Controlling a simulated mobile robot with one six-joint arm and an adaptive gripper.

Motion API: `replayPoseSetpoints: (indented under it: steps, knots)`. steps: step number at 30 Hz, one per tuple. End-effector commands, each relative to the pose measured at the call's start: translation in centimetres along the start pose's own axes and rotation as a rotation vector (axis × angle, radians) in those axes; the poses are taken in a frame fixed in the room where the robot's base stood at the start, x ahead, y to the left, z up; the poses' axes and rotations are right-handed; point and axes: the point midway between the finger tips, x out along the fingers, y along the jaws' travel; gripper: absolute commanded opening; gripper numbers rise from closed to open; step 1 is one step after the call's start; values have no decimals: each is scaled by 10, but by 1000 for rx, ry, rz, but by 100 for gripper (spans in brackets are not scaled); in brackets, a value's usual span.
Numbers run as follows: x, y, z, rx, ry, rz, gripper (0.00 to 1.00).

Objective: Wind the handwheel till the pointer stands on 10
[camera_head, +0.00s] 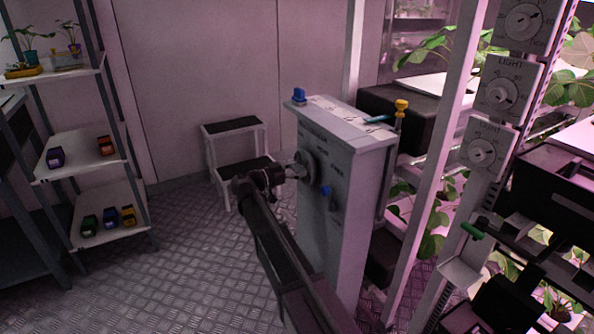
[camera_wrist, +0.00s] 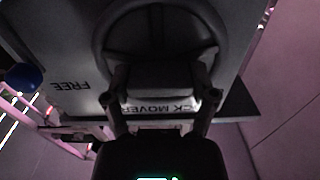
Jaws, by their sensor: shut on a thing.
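The handwheel (camera_head: 308,166) is a dark round wheel on the front of a grey cabinet (camera_head: 345,215). In the wrist view the handwheel (camera_wrist: 103,42) fills the top middle, upside down against the panel. My gripper (camera_head: 288,173) is at the wheel in the head view. In the wrist view my gripper (camera_wrist: 160,95) has its fingers on either side of the wheel's near part and is shut on it. The exact contact is dark and partly hidden by the fingers. I cannot make out a pointer or the number 10 in either view.
A blue knob (camera_head: 326,191) sits below right of the wheel; it also shows in the wrist view (camera_wrist: 24,77), near the word FREE. A step stool (camera_head: 236,127) stands behind. A shelf rack (camera_head: 85,165) is at left, plant racks at right. The floor between is clear.

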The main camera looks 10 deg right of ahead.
Motion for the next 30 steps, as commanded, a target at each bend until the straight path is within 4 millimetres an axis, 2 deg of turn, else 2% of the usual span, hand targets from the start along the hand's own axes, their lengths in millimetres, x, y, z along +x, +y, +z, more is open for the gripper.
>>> replayPoseSetpoints:
  steps: [30]
  knots:
    - [2,0,0,-934,1,2,27]
